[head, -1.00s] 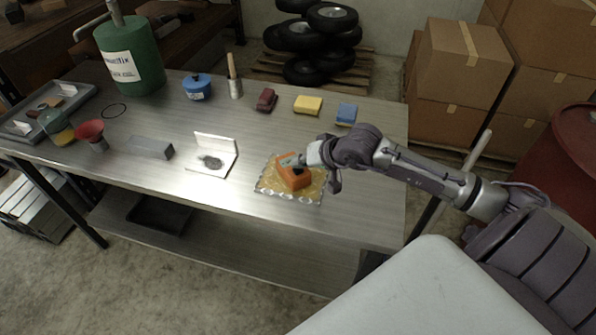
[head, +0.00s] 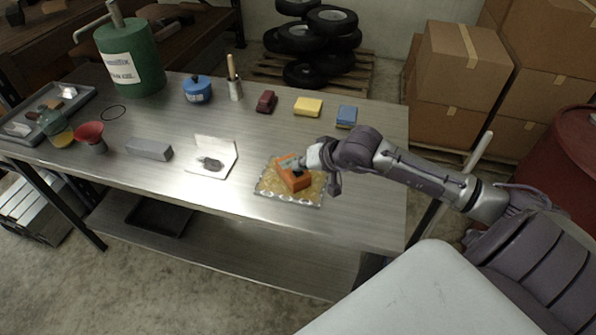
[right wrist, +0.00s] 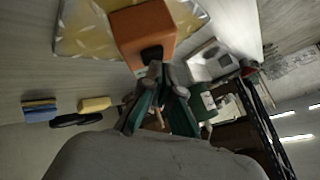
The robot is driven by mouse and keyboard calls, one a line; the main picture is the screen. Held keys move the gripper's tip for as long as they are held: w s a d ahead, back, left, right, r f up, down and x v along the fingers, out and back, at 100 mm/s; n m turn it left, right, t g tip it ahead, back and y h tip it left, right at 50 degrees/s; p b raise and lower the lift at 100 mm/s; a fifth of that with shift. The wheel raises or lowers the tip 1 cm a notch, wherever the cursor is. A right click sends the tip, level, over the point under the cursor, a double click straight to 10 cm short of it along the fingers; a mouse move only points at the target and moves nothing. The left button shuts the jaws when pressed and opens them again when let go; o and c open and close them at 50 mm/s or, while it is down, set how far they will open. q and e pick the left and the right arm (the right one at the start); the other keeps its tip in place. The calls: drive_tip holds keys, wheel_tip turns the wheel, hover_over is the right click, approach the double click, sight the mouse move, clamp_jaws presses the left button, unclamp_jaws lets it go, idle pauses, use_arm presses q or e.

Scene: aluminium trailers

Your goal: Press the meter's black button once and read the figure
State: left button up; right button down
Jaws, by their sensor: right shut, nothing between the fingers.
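The orange meter (head: 293,178) lies on a yellowish patterned mat (head: 271,189) with a ragged edge, near the front of the steel table. My right gripper (head: 292,163) is shut and empty, its fingertips at the meter's far upper side. In the right wrist view the shut fingertips (right wrist: 156,70) are close to the black button (right wrist: 152,54) on the orange meter (right wrist: 143,26). I cannot tell whether they touch it. The meter's figure cannot be read in either view. My left gripper is not in view.
An angled metal piece (head: 213,157) and a grey block (head: 149,149) lie left of the mat. Yellow (head: 308,106), blue (head: 346,116) and dark red (head: 266,101) blocks lie behind it. A green canister (head: 130,62) stands at the back left. Table right of the mat is clear.

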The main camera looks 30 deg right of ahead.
sight(300, 173)
drive_tip(key=shift+f+b, duration=0.25)
drive_tip(key=shift+b, duration=0.05)
drive_tip(key=shift+r, duration=0.1)
idle(0.5)
drive_tip(key=shift+r, duration=0.8)
drive_tip(key=shift+r+p, duration=0.95)
drive_tip(key=shift+r, duration=1.55)
